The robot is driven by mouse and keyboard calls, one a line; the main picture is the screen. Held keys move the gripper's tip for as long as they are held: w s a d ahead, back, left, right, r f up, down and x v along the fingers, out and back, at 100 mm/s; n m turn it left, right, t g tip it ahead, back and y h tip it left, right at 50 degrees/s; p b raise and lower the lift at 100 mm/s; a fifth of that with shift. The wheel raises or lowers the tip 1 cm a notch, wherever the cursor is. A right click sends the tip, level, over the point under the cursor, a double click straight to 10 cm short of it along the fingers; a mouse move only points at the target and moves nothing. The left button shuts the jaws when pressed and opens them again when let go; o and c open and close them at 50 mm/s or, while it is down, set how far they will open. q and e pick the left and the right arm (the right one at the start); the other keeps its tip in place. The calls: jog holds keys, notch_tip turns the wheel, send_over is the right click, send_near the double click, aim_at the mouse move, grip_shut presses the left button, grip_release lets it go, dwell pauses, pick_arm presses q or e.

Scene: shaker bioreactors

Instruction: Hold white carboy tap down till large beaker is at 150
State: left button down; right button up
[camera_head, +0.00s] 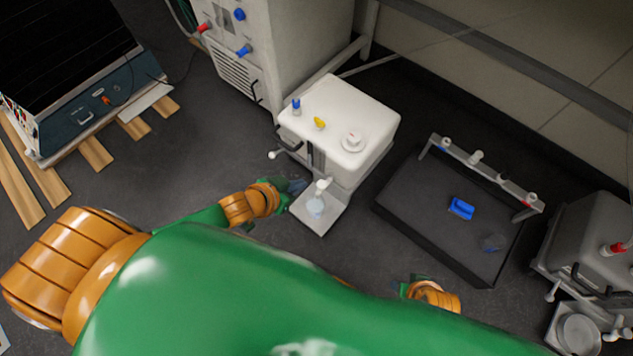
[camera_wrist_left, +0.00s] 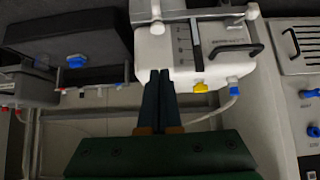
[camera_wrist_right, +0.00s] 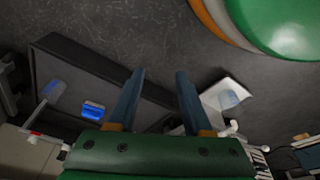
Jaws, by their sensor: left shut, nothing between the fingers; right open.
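The white carboy (camera_head: 345,120) stands upright, with blue and yellow fittings and a round cap on top. Its white tap (camera_head: 322,186) sticks out low on the front. A clear beaker (camera_head: 315,206) with pale blue liquid or tint stands under the tap; its marks are too small to read. It also shows in the right wrist view (camera_wrist_right: 229,98). My left gripper (camera_head: 298,187) is shut and empty, just left of the tap; I cannot tell if they touch. In the left wrist view its fingers (camera_wrist_left: 160,73) overlap the carboy. My right gripper (camera_wrist_right: 160,72) is open and empty.
A black tray (camera_head: 425,238) right of the carboy holds a blue object (camera_head: 461,208) and another clear beaker (camera_head: 491,243), under a rail with white fittings (camera_head: 477,157). A large grey-white machine (camera_head: 275,50) stands behind. Another vessel (camera_head: 600,240) stands far right.

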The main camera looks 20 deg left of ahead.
pick_arm(q)
jog(key=b, duration=0.5)
send_near(323, 182)
jog(key=w+r, duration=0.1)
jog(key=w, duration=0.2)
jog(key=shift+w+d+f+b, duration=0.5)
jog(key=shift+d+f+b, duration=0.25)
jog(key=shift+b, duration=0.2)
pick_arm(e)
jog(key=w+a+r+t+y, duration=0.1)
jog(key=w+a+r+t, duration=0.1)
jog(key=w+r+t, duration=0.6)
jog(key=w+a+r+t+y, duration=0.25)
jog(key=w+r, duration=0.35)
jog(key=r, duration=0.6)
pick_arm(q)
jog(key=shift+f+b, duration=0.65)
jog(key=shift+f, duration=0.25)
jog(key=shift+f+b, duration=0.65)
jog(key=shift+f, duration=0.15)
pick_arm(e)
notch_tip(323, 182, up, 18)
jog(key=s+a+n+t+y, duration=0.1)
jog(key=a+t+y, duration=0.1)
jog(key=t, duration=0.8)
jog(key=shift+s+f+n+t+y, duration=0.15)
jog(key=shift+n+t+y, duration=0.25)
jog(key=shift+y, duration=0.15)
